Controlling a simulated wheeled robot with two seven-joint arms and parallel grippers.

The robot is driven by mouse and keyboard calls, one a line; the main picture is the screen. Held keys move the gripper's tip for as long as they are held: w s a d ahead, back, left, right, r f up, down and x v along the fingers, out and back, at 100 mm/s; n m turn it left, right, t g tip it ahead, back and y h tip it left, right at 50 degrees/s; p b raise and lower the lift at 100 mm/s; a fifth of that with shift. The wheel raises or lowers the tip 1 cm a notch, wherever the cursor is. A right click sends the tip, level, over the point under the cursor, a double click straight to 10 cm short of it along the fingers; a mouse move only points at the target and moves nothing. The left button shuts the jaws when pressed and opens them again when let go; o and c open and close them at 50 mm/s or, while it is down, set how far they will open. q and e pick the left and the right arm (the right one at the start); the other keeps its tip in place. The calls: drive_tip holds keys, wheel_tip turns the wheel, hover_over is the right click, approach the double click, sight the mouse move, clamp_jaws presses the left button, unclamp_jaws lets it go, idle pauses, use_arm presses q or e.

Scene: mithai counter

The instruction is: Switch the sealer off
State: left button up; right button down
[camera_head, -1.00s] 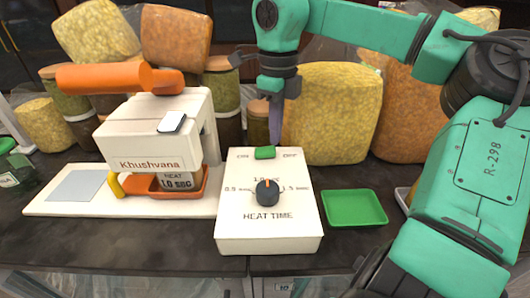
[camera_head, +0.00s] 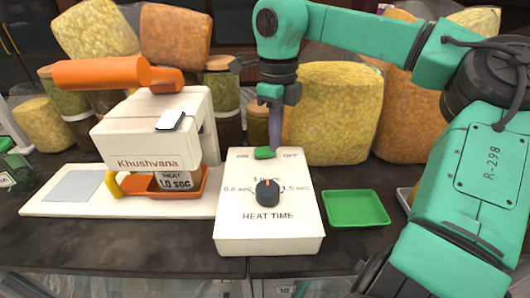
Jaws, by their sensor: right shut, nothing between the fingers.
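The sealer (camera_head: 150,138) is a white machine with an orange handle, marked Khushvana, at the left of the counter. Its white control box (camera_head: 268,232) stands to its right, with a black heat-time knob (camera_head: 267,193) pointing up. A green rocker switch (camera_head: 265,153) sits at the box's back edge between the ON and OFF labels. My right gripper (camera_head: 275,147) is shut and empty, pointing down just right of the switch; whether it touches the switch is unclear.
A green tray (camera_head: 356,208) lies right of the control box. Large bags of yellow snacks (camera_head: 331,110) and several jars (camera_head: 222,85) stand close behind. An orange tray (camera_head: 188,188) is under the sealer head. The front counter strip is bare.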

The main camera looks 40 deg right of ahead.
drive_tip(key=shift+f, duration=0.35)
drive_tip(key=shift+s, duration=0.1)
wheel_tip(320, 180, up, 3)
drive_tip(key=p, duration=0.2)
drive_tip(key=shift+r+p, duration=0.1)
drive_tip(key=shift+p, duration=0.2)
drive_tip(key=shift+r+p, duration=0.45)
drive_tip(key=shift+r, duration=1.5)
